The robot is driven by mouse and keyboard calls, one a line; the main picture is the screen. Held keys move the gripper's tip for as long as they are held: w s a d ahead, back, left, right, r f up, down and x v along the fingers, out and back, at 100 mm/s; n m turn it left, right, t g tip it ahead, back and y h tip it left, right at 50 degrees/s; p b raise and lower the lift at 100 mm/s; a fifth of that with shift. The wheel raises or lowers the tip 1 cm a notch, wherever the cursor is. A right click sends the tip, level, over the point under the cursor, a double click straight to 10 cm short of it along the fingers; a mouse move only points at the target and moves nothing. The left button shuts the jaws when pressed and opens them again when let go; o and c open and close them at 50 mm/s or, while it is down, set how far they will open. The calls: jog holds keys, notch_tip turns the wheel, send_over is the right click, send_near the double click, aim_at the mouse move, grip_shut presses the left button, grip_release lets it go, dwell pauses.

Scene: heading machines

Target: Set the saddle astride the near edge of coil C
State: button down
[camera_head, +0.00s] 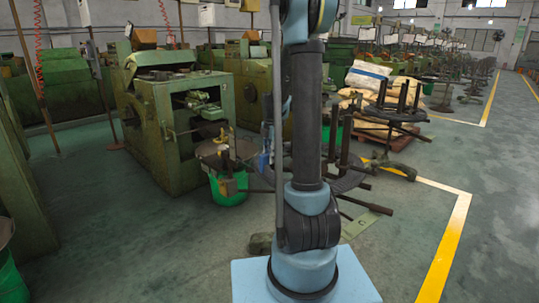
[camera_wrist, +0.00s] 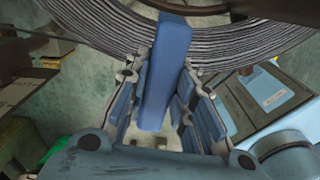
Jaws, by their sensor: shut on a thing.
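The saddle is a long blue block (camera_wrist: 163,85) held between the fingers of my gripper (camera_wrist: 160,70) in the wrist view. Its far end overlaps the band of dark wire of a coil (camera_wrist: 100,25) that curves across the top of that view. I cannot tell whether the saddle touches the coil or straddles its edge. In the head view a coil of dark wire (camera_head: 346,180) lies on a low stand behind my arm. My arm hides part of it, and the gripper and saddle are not clear there.
A green machine (camera_head: 185,130) stands left of the coil. A green bucket (camera_head: 228,190) with a round tray stands between them. A second stand with upright posts (camera_head: 400,105) and a pallet with sacks (camera_head: 368,78) are behind. Open floor lies at front left and right.

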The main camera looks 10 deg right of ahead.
aim_at(271, 175)
jog(key=shift+f, duration=2.95)
jog(key=shift+s+f, duration=0.1)
jog(key=c, duration=1.3)
grip_release()
notch_tip(271, 175, up, 19)
